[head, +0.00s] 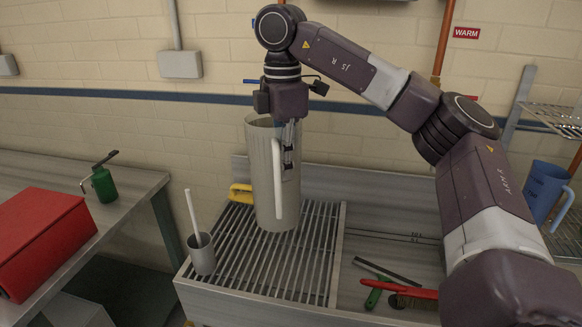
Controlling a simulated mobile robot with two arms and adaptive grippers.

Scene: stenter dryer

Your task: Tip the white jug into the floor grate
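The white jug (262,190), tall and pale grey-white with a white handle (277,180), is upright over the slatted metal grate (315,250). Its base appears to be at the slats, but I cannot tell whether it rests on them or hangs just above. My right gripper (289,158) points down in front of the jug, with its fingers at the upper end of the handle. The fingers look close together and overlap the handle, but I cannot tell whether they are closed on it. My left gripper is out of view.
A small grey cup (203,255) with a white stick stands at the grate's left. A yellow object (240,193) lies behind it. A squeegee (374,298) and red-handled brush (400,288) lie right. A blue jug (545,190) is far right; a red box (40,240) and green can (103,184) are left.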

